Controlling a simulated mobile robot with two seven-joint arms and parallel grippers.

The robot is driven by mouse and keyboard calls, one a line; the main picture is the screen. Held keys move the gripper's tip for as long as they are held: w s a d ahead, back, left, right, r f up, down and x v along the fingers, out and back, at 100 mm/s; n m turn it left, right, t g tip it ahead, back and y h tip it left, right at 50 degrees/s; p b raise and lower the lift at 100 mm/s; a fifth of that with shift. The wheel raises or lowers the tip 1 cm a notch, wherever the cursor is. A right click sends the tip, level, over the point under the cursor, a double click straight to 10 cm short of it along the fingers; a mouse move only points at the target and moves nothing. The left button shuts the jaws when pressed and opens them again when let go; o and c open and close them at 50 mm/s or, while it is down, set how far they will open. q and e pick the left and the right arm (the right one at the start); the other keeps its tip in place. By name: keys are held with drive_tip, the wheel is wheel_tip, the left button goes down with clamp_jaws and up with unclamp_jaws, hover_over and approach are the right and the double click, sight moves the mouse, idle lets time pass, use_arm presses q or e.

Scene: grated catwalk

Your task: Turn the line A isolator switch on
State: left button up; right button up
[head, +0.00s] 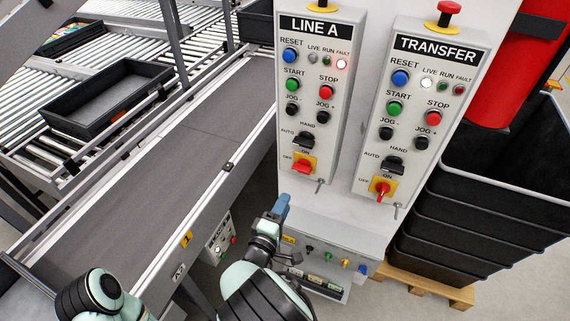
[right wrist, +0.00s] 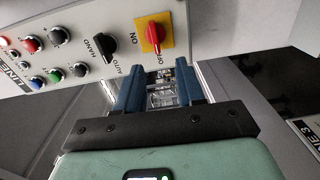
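The line A isolator switch (head: 302,165) is a red handle on a yellow plate at the bottom of the LINE A panel (head: 318,95). Its handle slants toward the OFF mark. In the right wrist view the switch (right wrist: 153,36) is just beyond the fingertips, with its handle toward OFF. My right gripper (head: 281,207) is below and left of the switch, apart from it. In the right wrist view its two blue fingers (right wrist: 160,82) are spread with nothing between them. My left gripper is out of view; only part of its arm shows at the lower left.
The TRANSFER panel (head: 422,115) stands to the right with a similar isolator (head: 381,188), its handle upright. The LINE A fault lamp (head: 341,63) is lit. A conveyor (head: 150,190) runs on the left. Black crates (head: 485,220) stand on a pallet at the right.

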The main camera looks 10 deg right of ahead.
sight(300, 171)
drive_tip(key=p+x, duration=0.1)
drive_tip(key=x, duration=1.2)
drive_tip(key=shift+r, duration=0.45)
clamp_jaws()
